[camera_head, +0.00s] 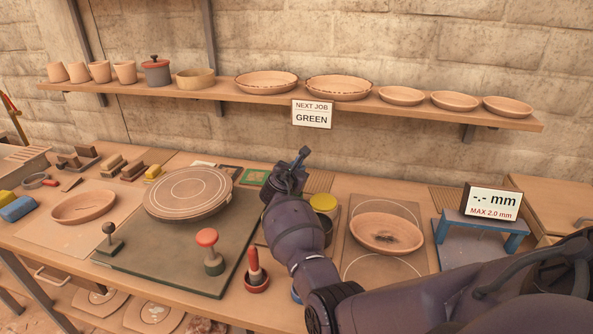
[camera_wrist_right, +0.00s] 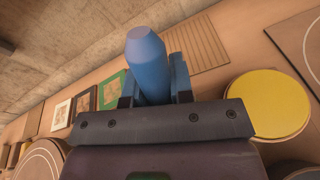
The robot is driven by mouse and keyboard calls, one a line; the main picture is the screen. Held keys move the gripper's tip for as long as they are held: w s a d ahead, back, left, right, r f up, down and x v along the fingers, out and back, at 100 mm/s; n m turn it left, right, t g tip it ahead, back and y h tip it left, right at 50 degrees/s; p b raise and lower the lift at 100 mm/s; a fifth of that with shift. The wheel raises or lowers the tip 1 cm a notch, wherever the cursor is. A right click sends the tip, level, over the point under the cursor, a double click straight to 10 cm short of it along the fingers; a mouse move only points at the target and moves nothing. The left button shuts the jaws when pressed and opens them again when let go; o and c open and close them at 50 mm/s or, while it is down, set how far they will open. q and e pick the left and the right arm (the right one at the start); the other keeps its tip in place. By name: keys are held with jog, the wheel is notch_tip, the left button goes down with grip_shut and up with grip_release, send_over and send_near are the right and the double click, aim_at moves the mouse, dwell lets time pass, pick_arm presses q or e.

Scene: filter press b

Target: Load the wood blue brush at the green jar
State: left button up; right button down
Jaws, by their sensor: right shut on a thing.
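My right gripper (camera_head: 290,172) is above the back middle of the bench, left of the yellow-topped jar (camera_head: 323,204). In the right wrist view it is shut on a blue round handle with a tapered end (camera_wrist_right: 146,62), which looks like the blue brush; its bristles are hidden. A green-bordered square (camera_head: 256,177) lies flat at the back of the bench and also shows in the right wrist view (camera_wrist_right: 112,90). I cannot make out a green jar; my right arm hides part of the bench. My left gripper is not in view.
A round turntable (camera_head: 187,193) and a red-topped knob (camera_head: 207,238) are left of my arm. A red jar with a brush (camera_head: 256,277) stands in front. A bowl (camera_head: 386,233) and a blue gauge stand (camera_head: 482,222) are to the right. A sign (camera_head: 312,114) reads "NEXT JOB GREEN".

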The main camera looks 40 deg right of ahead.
pick_arm(q)
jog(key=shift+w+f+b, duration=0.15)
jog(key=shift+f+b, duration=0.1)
jog(key=shift+b, duration=0.05)
pick_arm(e)
jog(key=shift+f, duration=0.55)
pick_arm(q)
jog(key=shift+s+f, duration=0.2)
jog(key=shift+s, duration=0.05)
pick_arm(e)
jog(key=shift+f, duration=0.15)
dwell(0.5)
pick_arm(q)
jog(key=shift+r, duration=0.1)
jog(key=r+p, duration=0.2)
jog(key=p, duration=0.1)
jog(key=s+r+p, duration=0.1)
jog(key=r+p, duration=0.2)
jog(key=p, duration=0.1)
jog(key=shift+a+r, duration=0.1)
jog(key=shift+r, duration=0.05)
pick_arm(e)
notch_tip(320, 180, up, 7)
dwell(0.3)
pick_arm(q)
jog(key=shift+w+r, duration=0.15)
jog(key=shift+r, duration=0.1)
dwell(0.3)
